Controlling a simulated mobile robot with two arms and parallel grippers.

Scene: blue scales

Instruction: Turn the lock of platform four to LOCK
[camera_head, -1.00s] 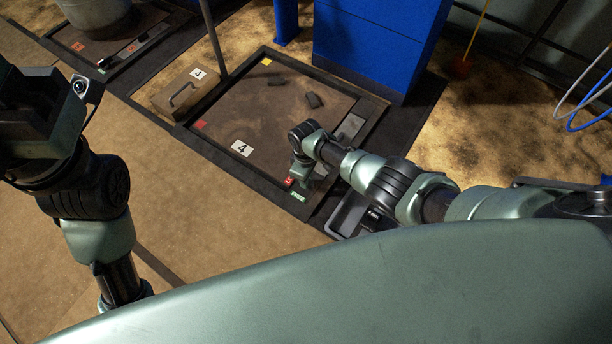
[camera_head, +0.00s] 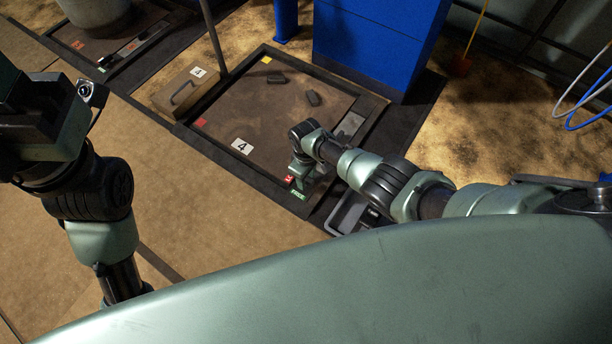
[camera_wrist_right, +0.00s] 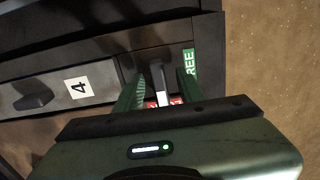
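Platform four (camera_head: 215,153) is a dark-framed floor scale with a brown plate and a white "4" label (camera_head: 242,147). At its near corner are a red label (camera_head: 289,179) and a green label (camera_head: 299,195). In the right wrist view the green label (camera_wrist_right: 188,62) reads "FREE" and the red label (camera_wrist_right: 176,100) is partly hidden. The lock lever (camera_wrist_right: 160,82), dark with a pale end, stands between the fingers of my right gripper (camera_wrist_right: 160,93). Gaps show on both sides of it. My right arm's end (camera_head: 302,160) is over this corner. My left gripper's fingers are not distinguishable.
A tan case (camera_head: 185,92) marked 4 stands at the scale's left edge beside a post (camera_head: 213,38). A blue cabinet (camera_head: 375,45) stands behind. Another scale (camera_head: 140,25) carries a grey container (camera_head: 97,12).

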